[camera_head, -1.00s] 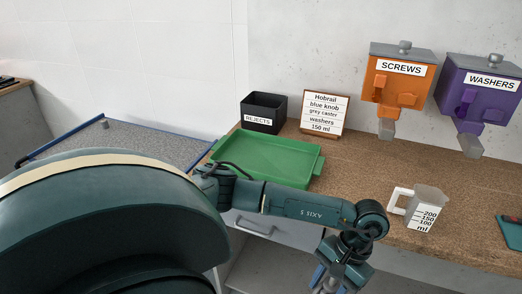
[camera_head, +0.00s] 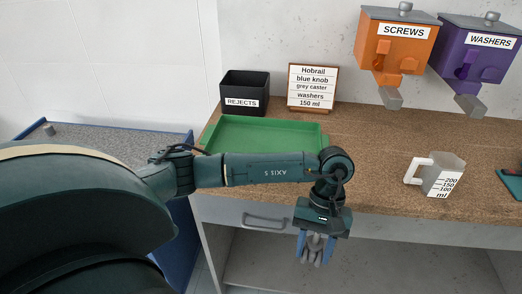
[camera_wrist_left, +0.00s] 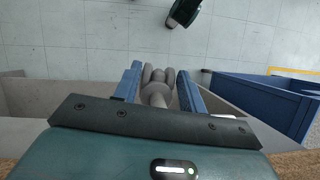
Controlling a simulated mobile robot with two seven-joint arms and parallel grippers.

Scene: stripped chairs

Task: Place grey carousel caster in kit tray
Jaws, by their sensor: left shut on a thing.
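The green kit tray (camera_head: 262,133) lies on the brown worktop at the back left, partly hidden behind my left arm. No contents show in its visible part. My left gripper (camera_head: 315,262) points down in front of the bench edge, below the worktop, to the right of the tray. It is shut on the grey caster (camera_head: 313,247). In the left wrist view the grey caster (camera_wrist_left: 156,90), with its rounded wheels and stem, sits between the two blue fingers of the gripper (camera_wrist_left: 158,82). My right gripper is in neither view.
A black rejects bin (camera_head: 244,93) and an order card (camera_head: 312,87) stand behind the tray. A measuring jug (camera_head: 443,176) stands on the right of the worktop (camera_head: 385,150). Orange screws (camera_head: 398,45) and purple washers (camera_head: 474,50) dispensers hang above. A drawer handle (camera_head: 265,221) projects below the worktop.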

